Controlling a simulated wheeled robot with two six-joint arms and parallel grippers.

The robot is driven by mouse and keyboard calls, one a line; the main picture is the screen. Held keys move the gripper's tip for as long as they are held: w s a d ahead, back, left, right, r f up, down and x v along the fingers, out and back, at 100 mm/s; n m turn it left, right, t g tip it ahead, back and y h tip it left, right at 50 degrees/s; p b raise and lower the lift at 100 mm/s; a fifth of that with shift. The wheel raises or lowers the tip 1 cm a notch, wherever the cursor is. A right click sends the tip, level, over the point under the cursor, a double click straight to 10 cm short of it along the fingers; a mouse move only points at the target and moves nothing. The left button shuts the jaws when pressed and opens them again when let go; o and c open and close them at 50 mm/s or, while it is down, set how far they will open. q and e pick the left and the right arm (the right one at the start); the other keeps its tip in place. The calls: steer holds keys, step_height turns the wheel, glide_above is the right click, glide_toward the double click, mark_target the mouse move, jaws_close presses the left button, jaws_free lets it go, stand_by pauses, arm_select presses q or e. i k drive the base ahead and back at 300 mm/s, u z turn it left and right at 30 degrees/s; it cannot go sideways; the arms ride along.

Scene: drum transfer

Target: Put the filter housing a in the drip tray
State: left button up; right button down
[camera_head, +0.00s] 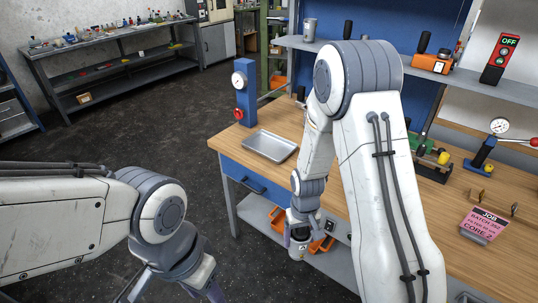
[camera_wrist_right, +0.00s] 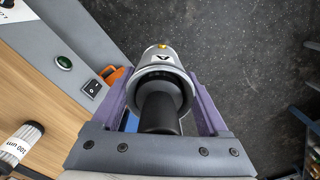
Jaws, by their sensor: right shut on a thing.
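In the head view my right gripper (camera_head: 298,236) holds the housing (camera_head: 297,252) low, in front of the bench's front side, over the floor. The drip tray (camera_head: 271,146) is a shallow silver tray, empty, on the left end of the benchtop. My left gripper is at the bottom edge, with its fingertips cut off.
A blue post with a gauge and red knob (camera_head: 238,113) stands behind the tray. Orange bins (camera_head: 321,244) sit on the lower shelf close to the held housing. A white ribbed cylinder (camera_wrist_right: 20,143) shows in the wrist view.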

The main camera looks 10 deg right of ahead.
mark_target(260, 147)
steer(key=u, duration=0.85)
steer(key=i, duration=1.2)
steer(key=z, duration=0.5)
